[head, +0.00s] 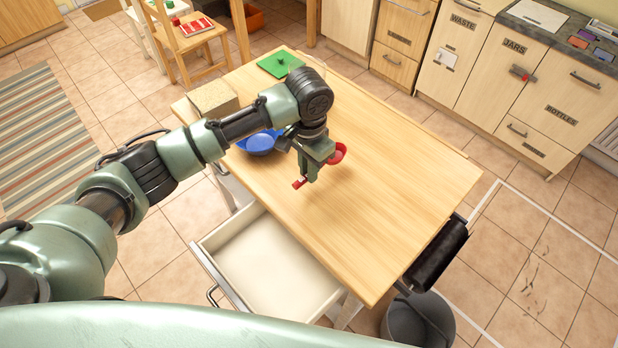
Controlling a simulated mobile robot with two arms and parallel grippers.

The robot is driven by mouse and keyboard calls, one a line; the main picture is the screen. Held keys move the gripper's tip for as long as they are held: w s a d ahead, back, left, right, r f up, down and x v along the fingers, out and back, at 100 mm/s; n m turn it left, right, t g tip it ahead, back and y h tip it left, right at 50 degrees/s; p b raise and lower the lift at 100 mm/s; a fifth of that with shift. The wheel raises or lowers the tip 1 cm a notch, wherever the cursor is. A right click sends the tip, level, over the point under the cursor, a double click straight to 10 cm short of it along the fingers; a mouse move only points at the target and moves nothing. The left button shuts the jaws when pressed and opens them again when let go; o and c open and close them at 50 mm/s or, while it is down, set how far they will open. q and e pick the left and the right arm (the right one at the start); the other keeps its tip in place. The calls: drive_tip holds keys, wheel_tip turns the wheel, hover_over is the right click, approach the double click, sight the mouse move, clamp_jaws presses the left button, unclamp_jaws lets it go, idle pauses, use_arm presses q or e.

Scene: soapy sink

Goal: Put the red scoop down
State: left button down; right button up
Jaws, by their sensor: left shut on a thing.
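The red scoop (339,153) is at my left gripper (305,180), above the wooden table (400,190). Its round red bowl shows on the right of the gripper, and a red end sticks out on the lower left. My left gripper is shut on the scoop, and the jaws hide its middle. I cannot tell how far the scoop is above the table top. My right gripper is not in view.
A blue bowl (260,141) sits on the table left of the gripper, with a tan block (213,99) behind it. A green board (280,64) lies at the back. An open empty drawer (270,265) juts out in front. The table's right half is clear.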

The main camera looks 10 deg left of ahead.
sight(309, 189)
use_arm(q)
drive_tip(key=shift+f, duration=0.4)
wheel_tip(309, 189, down, 3)
drive_tip(key=shift+f+p, duration=0.2)
drive_tip(key=shift+p, duration=0.1)
drive_tip(key=shift+f, duration=0.3)
drive_tip(key=shift+f, duration=0.1)
drive_tip(key=c, duration=1.4)
unclamp_jaws()
wheel_tip(309, 189, up, 12)
drive_tip(key=shift+r+b, duration=0.15)
drive_tip(key=shift+b, duration=0.65)
